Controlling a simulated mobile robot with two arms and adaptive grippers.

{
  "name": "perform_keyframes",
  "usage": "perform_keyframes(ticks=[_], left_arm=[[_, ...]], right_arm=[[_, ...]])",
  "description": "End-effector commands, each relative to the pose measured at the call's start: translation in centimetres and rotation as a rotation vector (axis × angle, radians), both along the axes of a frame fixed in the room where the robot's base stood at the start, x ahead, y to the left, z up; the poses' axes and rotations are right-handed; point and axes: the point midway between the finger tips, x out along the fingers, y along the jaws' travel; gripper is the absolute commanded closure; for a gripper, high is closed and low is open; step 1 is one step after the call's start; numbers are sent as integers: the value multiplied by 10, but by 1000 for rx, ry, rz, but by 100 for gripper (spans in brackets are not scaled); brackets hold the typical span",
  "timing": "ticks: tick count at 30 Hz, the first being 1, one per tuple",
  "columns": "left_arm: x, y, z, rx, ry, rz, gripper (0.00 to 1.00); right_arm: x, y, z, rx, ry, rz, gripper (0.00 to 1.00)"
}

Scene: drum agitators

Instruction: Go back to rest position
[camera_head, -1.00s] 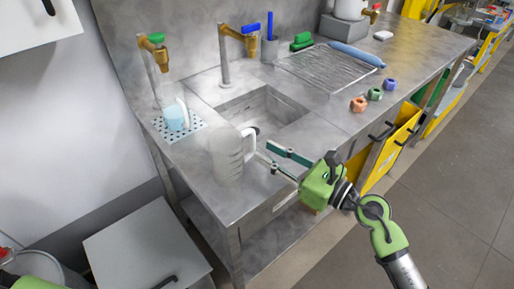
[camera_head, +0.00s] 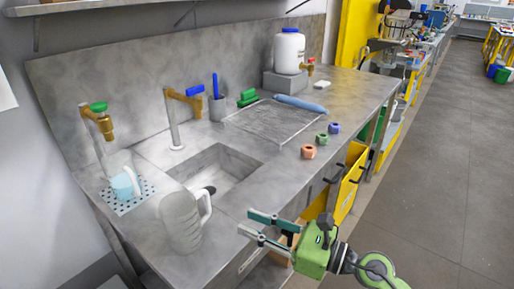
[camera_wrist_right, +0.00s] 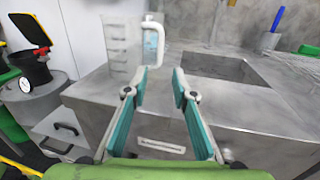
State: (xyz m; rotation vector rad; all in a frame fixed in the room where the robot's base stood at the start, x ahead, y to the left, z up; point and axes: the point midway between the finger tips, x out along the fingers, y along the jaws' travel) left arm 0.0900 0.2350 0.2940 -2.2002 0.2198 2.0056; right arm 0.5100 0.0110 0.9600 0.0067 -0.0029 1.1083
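My right gripper (camera_head: 246,222) is open and empty at the front edge of the steel counter (camera_head: 230,205). Its two teal-padded fingers are spread apart, and the right wrist view (camera_wrist_right: 160,88) shows nothing between them. A clear measuring jug (camera_head: 181,222) with a white handle stands upright on the counter, left of the fingers and apart from them in the head view. The jug (camera_wrist_right: 121,45) also shows beyond the left finger in the right wrist view. My left gripper is not in view.
A sink (camera_head: 215,172) lies behind the jug, with brass taps behind. A light-blue cup (camera_head: 122,187) sits on a perforated plate at left. Orange (camera_head: 308,151), green and blue nut-shaped pieces lie to the right. Open floor (camera_head: 425,190) lies right of the counter.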

Motion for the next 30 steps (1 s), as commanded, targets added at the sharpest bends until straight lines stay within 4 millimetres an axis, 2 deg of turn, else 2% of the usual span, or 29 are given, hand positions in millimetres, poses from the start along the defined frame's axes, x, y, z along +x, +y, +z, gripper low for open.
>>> perform_keyframes(ticks=[4, 7, 10, 12, 14, 17, 20, 23, 26, 27, 30], left_arm=[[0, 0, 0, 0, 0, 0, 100], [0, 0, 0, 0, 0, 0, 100], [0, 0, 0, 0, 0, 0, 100], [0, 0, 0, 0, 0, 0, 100], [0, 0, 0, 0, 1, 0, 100], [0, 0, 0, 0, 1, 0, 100], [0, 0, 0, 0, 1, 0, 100], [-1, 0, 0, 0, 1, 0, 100], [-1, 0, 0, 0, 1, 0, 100], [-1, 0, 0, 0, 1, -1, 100], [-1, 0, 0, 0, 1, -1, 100]], right_arm=[[3, -5, 19, 130, 58, -51, 75], [12, -21, 46, 350, 165, -140, 75], [25, -56, 68, 635, 320, -260, 75], [34, -86, 72, 836, 440, -349, 75], [40, -115, 67, 1002, 545, -428, 75], [44, -162, 43, 1274, 726, -568, 75], [37, -203, 3, 1531, 908, -719, 75], [17, -233, -49, 1774, 1092, -886, 75], [-18, -251, -105, 1995, 1270, -1074, 75], [-35, -254, -126, 2073, 1337, -1154, 75], [-80, -253, -170, 2233, 1482, -1349, 75]])
